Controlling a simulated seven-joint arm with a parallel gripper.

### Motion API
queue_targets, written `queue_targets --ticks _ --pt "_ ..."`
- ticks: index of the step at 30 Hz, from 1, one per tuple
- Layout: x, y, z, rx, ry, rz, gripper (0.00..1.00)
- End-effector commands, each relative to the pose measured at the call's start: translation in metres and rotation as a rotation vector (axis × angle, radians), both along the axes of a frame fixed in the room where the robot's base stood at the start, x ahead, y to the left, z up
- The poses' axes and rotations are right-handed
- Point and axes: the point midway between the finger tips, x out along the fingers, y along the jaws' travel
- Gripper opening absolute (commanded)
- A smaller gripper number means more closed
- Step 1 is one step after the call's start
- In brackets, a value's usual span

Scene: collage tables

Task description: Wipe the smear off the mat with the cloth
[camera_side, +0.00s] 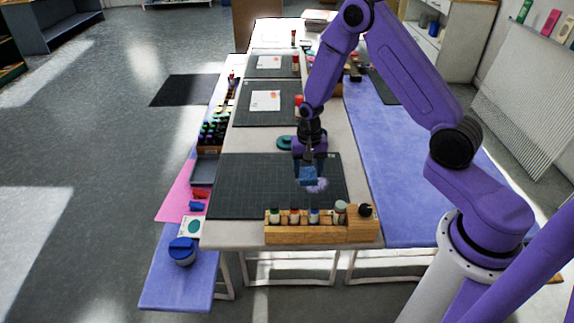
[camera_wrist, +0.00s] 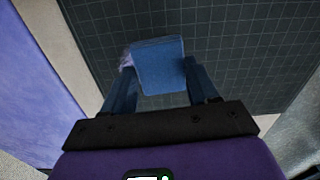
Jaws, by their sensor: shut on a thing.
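The blue folded cloth (camera_side: 308,176) is in my gripper (camera_side: 308,164), over the near dark grid mat (camera_side: 250,185). In the wrist view the cloth (camera_wrist: 158,66) sits between the two blue fingers of my gripper (camera_wrist: 160,80). The pale lilac smear (camera_side: 318,187) lies on the mat beside and partly behind the cloth. A bit of the smear (camera_wrist: 126,61) shows at the cloth's left edge in the wrist view; the cloth hides the rest. I cannot tell whether the cloth touches the mat.
A wooden rack (camera_side: 310,228) with several small bottles stands at the mat's near edge. A teal round lid (camera_side: 286,142) lies beyond the mat. A dark tray (camera_side: 205,170) and bottle rack (camera_side: 212,135) are to the left. The mat's left half is clear.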

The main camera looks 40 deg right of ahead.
Motion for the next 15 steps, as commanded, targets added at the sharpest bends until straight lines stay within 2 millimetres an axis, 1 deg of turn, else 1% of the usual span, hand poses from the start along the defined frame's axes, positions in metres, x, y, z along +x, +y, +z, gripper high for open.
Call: queue_targets --ticks 1,6,11,15 --pt "-0.01 -0.004 0.001 0.001 0.002 -0.001 0.29" --pt "-0.03 -0.012 0.002 0.0 0.0 -0.001 0.29" --pt "-0.036 -0.014 0.0 0.0 0.0 0.0 0.29" --pt "-0.036 -0.014 -0.01 -0.001 0.001 0.0 0.29"
